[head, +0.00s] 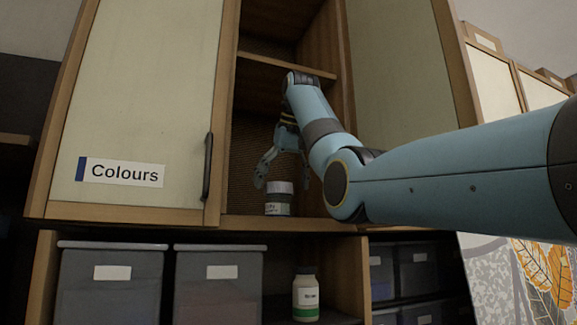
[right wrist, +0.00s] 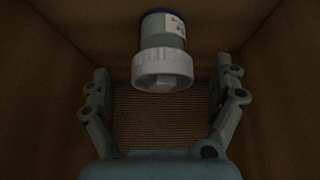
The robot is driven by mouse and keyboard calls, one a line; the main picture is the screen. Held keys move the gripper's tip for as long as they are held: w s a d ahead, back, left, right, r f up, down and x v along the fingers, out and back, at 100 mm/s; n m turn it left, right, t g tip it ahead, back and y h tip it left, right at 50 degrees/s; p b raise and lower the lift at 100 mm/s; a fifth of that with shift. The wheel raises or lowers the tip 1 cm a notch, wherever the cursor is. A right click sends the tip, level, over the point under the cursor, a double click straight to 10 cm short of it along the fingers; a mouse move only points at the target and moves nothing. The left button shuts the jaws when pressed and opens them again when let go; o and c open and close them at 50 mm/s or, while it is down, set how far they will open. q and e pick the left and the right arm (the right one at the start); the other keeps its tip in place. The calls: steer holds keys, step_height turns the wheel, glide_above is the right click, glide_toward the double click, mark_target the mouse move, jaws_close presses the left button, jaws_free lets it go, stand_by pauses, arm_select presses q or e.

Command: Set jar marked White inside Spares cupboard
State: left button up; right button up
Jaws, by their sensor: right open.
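A small jar (head: 278,208) with a grey-white lid and a pale label stands upright on the floor of the open cupboard compartment. Its lettering is too small to read. In the right wrist view a jar (right wrist: 165,45) shows a white ribbed cap, a label and a blue band. My right gripper (head: 283,176) is open inside the compartment, just above the jar. Its fingers (right wrist: 161,88) stand apart, with the jar's cap between and beyond them, and I see no finger closed on it. No Spares label can be seen. My left gripper is out of view.
A cupboard door marked Colours (head: 140,110) stands left of the opening, with a dark handle. A shelf board (head: 265,62) crosses above my right gripper. Below are grey bins (head: 110,295) and another jar (head: 306,300) with a green band. Another pale panel (head: 395,70) is right.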

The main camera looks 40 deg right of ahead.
steer(key=b, duration=0.2)
steer(key=s+b, duration=0.1)
steer(key=b, duration=0.1)
steer(key=shift+a+r, duration=0.2)
steer(key=shift+r, duration=0.1)
steer(key=d+b+v, duration=0.1)
steer(key=v, duration=0.5)
steer(key=shift+a+r+b, duration=0.4)
steer(key=shift+a+r, duration=0.05)
steer(key=shift+r, duration=0.05)
steer(key=shift+f, duration=0.15)
